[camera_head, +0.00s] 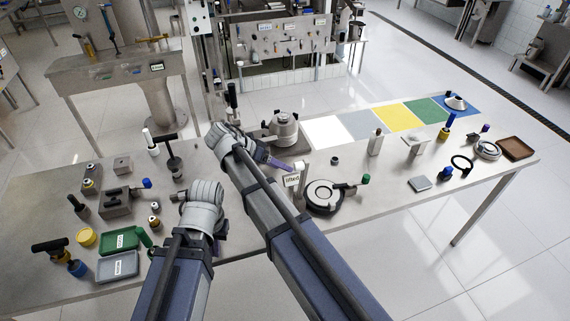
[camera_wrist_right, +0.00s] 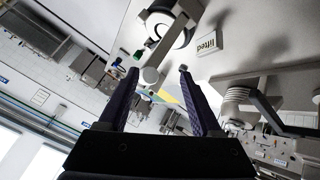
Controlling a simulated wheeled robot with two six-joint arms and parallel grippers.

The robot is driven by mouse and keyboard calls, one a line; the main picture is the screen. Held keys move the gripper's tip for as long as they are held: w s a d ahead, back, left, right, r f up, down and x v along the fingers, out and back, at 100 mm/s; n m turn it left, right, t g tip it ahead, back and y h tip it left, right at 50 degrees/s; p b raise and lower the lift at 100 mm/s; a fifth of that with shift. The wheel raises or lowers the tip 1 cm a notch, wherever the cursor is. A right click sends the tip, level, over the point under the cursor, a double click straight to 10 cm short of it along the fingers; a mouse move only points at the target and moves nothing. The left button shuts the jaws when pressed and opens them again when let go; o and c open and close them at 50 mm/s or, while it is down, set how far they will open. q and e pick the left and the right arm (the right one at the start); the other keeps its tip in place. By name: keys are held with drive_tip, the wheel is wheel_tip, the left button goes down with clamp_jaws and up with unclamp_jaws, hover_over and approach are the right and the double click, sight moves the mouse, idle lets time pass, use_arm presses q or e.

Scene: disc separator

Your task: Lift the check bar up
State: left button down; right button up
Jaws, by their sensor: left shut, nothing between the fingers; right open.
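A pale bar (camera_head: 306,170), which seems to be the check bar, stands at the far left edge of a round black-and-white disc unit (camera_head: 323,195). A small sign reading "lifted" (camera_head: 291,181) is beside it. In the right wrist view the bar (camera_wrist_right: 164,46) runs from the disc unit (camera_wrist_right: 168,30) to a pale rounded end near my fingertips. My right gripper (camera_head: 291,166) is open. The bar's end shows between its fingertips (camera_wrist_right: 158,69); I cannot tell whether they touch. My left gripper (camera_head: 222,228) is shut and empty, lower left of the disc unit.
A grey round device (camera_head: 284,128) stands behind my right gripper. Green (camera_head: 118,241) and grey (camera_head: 117,266) trays lie at left. Coloured mats (camera_head: 398,117) cover the table's far right side.

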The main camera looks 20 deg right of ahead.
use_arm(q)
wheel_tip(320, 180, up, 3)
drive_tip(key=shift+f+p, duration=0.15)
drive_tip(key=shift+p, duration=0.75)
use_arm(e)
drive_tip(key=v, duration=0.4)
